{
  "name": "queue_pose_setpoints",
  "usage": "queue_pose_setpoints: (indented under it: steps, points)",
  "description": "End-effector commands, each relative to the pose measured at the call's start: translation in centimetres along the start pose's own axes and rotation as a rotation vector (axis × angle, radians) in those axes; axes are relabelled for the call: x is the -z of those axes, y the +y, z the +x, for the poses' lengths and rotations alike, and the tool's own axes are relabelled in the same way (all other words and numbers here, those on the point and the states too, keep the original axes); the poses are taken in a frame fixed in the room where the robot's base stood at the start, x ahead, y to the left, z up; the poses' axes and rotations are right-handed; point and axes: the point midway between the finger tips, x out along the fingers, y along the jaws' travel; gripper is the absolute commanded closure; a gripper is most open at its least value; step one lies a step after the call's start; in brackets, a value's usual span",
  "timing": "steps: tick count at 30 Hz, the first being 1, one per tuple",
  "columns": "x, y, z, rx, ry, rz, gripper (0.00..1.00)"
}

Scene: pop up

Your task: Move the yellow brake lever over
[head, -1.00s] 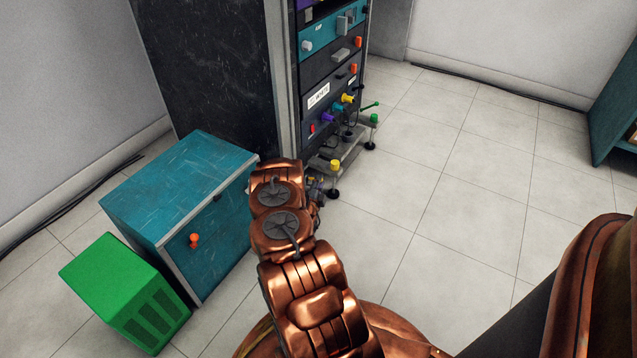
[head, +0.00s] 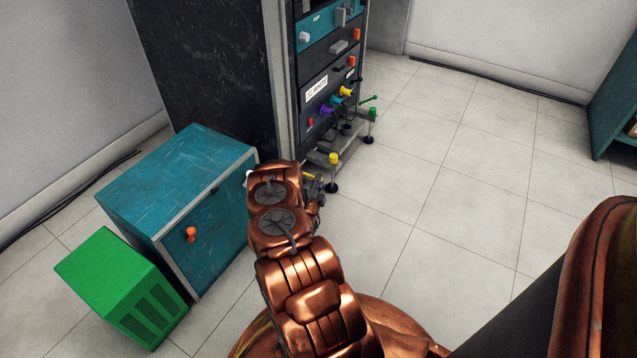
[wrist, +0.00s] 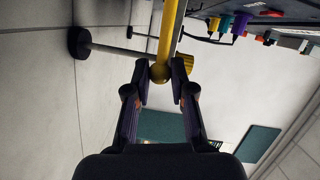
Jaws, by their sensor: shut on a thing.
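The yellow brake lever (wrist: 168,35) is a thin yellow rod with a ball at its end in the wrist view. My gripper (wrist: 161,76) has its two dark fingertips closed around the ball end. In the head view my copper arm hides most of my gripper (head: 314,190), and only a short bit of yellow (head: 308,176) shows there. A ribbed yellow knob (wrist: 187,63) sits just right of the fingertips in the wrist view. A yellow cap (head: 333,159) tops a foot of the rack in the head view.
The tall rack (head: 330,85) stands on black feet, with colored knobs and a green lever (head: 368,98) low down. A teal cabinet (head: 180,180) and a green box (head: 120,285) stand left of my arm. The tiled floor (head: 450,190) to the right is clear.

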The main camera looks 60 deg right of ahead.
Motion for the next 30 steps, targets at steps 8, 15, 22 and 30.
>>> queue_pose_setpoints:
  steps: [8, 15, 22, 30]
  points:
    - [-0.6, 1.7, 0.1, 0.000, -0.002, -0.001, 0.96]
    - [-0.8, 2.5, 0.2, -0.001, -0.002, -0.001, 0.95]
    - [-0.7, 2.5, 0.2, -0.002, -0.001, -0.001, 0.72]
    - [-0.7, 2.4, 0.2, -0.001, -0.001, -0.001, 0.46]
